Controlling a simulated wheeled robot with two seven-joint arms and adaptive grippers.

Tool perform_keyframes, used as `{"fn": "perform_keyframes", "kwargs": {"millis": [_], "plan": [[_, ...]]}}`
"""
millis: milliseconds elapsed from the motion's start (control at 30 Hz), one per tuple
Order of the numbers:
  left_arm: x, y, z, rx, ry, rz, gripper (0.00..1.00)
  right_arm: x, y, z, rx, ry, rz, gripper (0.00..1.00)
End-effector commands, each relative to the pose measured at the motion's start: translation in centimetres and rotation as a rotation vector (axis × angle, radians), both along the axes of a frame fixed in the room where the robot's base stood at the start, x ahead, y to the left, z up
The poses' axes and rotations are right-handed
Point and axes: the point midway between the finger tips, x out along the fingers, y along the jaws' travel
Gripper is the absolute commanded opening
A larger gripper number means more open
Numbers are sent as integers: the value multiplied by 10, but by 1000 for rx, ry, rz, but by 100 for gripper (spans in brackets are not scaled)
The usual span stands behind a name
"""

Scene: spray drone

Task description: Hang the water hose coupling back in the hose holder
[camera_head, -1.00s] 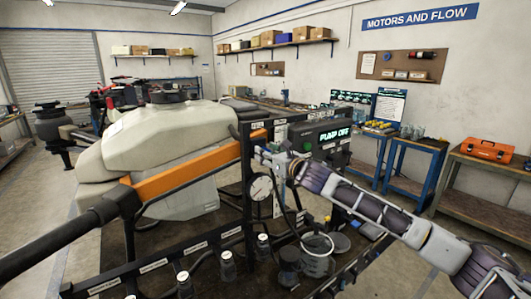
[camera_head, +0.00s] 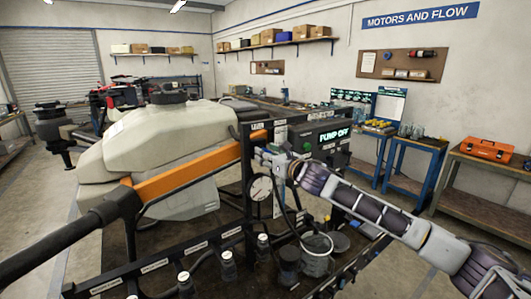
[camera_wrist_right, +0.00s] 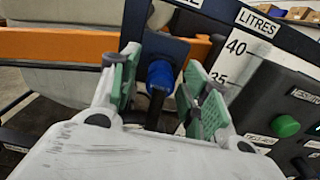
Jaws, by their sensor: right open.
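My right gripper (camera_wrist_right: 155,85) is open in the right wrist view, its green-padded fingers apart on either side of the blue hose coupling (camera_wrist_right: 160,75). A gap shows between the coupling and the fingers. The coupling is upright at the dark blue hose holder (camera_wrist_right: 168,46), and a black hose runs down from it. Whether it is fully seated in the holder I cannot tell. In the head view my right gripper (camera_head: 265,152) is at the black frame, and the coupling is too small to make out. My left gripper is not in view.
The litre scale (camera_wrist_right: 233,55) and a control box with a green button (camera_wrist_right: 285,126) are close on the right. In the head view a round gauge (camera_head: 261,188) sits below the gripper, and an orange drone arm (camera_head: 195,168) is to its left. A bucket (camera_head: 316,255) stands lower down.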

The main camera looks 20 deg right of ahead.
Motion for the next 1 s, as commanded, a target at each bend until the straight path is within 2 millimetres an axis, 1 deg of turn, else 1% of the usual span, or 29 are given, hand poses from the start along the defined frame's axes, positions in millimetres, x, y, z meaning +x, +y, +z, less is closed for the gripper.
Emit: {"fn": "perform_keyframes", "kwargs": {"millis": [233,600,1000], "plan": [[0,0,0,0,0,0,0,0,0,0,0,0,0,46],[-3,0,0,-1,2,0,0,0,0,0,0,0,0,0],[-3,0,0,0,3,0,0,-3,-1,0,0,-1,0,0]]}}
